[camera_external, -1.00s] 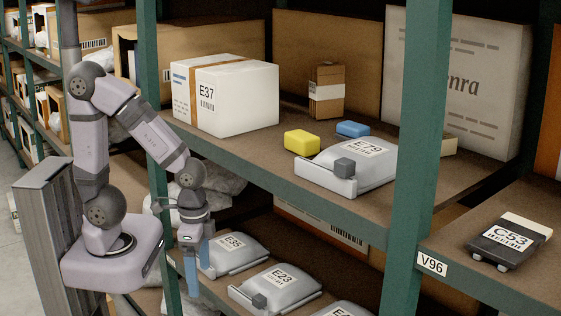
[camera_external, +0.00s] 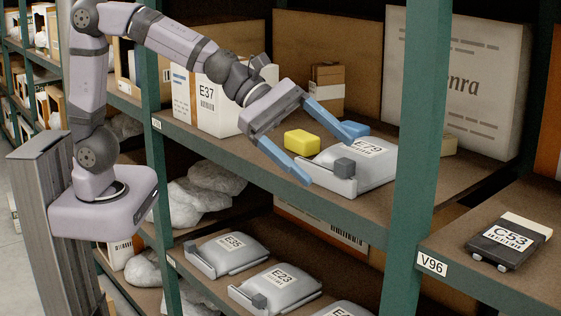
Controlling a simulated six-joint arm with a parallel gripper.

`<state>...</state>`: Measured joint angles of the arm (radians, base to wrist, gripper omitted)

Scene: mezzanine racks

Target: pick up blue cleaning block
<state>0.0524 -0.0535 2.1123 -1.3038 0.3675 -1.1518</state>
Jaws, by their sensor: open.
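The blue cleaning block (camera_external: 357,128) lies on the upper shelf, behind the grey E79 packet and right of the yellow block (camera_external: 301,141). One finger of my gripper partly covers it. My gripper (camera_external: 326,159) is open, with two long blue fingers spread wide. The far finger's tip overlaps the blue block in the picture; I cannot tell whether they touch. The near finger's tip is in front of the shelf edge, left of the E79 packet. The yellow block shows between the fingers. Nothing is held.
The E79 packet (camera_external: 365,168) with a dark grey cube on it lies close in front of the blocks. A white E37 box (camera_external: 196,103) stands left, partly behind my arm. A small brown carton (camera_external: 327,90) is behind. A green post (camera_external: 408,160) stands right.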

